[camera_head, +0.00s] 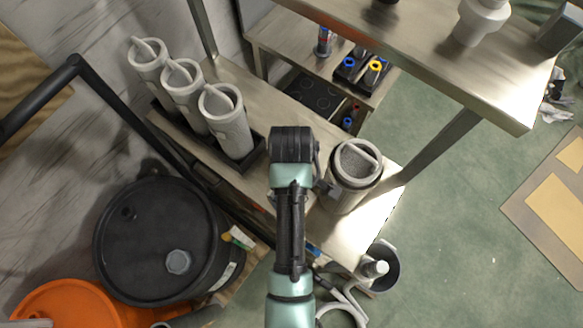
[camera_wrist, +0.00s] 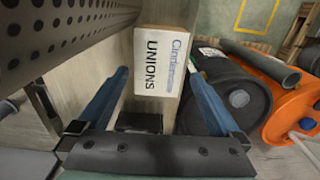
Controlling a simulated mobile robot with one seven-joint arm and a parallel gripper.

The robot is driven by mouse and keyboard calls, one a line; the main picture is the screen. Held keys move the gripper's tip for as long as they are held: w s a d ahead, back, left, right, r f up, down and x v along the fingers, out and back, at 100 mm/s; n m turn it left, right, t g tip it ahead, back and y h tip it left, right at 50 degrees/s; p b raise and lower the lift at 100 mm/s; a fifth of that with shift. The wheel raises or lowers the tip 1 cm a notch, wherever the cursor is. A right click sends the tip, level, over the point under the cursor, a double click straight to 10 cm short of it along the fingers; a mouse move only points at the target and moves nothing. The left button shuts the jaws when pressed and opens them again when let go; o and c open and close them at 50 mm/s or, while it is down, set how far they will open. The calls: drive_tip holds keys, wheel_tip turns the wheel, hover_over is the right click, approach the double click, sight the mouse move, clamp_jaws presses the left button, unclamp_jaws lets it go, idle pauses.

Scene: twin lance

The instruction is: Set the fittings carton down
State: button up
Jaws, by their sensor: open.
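The carton (camera_wrist: 160,62) is a pale box with "UNIONS" printed on its white face, in the upper middle of the wrist view. My gripper (camera_wrist: 156,75) is open, with one blue finger to the left of the carton and the other to its right. The right finger looks close to the carton's edge; whether either touches is unclear. I cannot tell what bears the carton's weight. In the head view my arm blocks the area, and neither the carton nor the fingertips can be made out.
A metal bench (camera_head: 345,228) holds a black tray with three grey canisters (camera_head: 184,88) and another canister (camera_head: 354,173). A higher shelf (camera_head: 430,60) stands at the right. A black drum (camera_head: 155,235) and an orange drum (camera_head: 65,305) stand lower left. Green floor (camera_head: 450,210) is open at right.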

drive_tip(key=shift+d+f+p, duration=0.1)
drive_tip(key=shift+f+p, duration=0.5)
drive_tip(key=shift+f, duration=2.4)
drive_tip(key=c, duration=1.4)
clamp_jaws()
drive_tip(key=shift+r, duration=0.15)
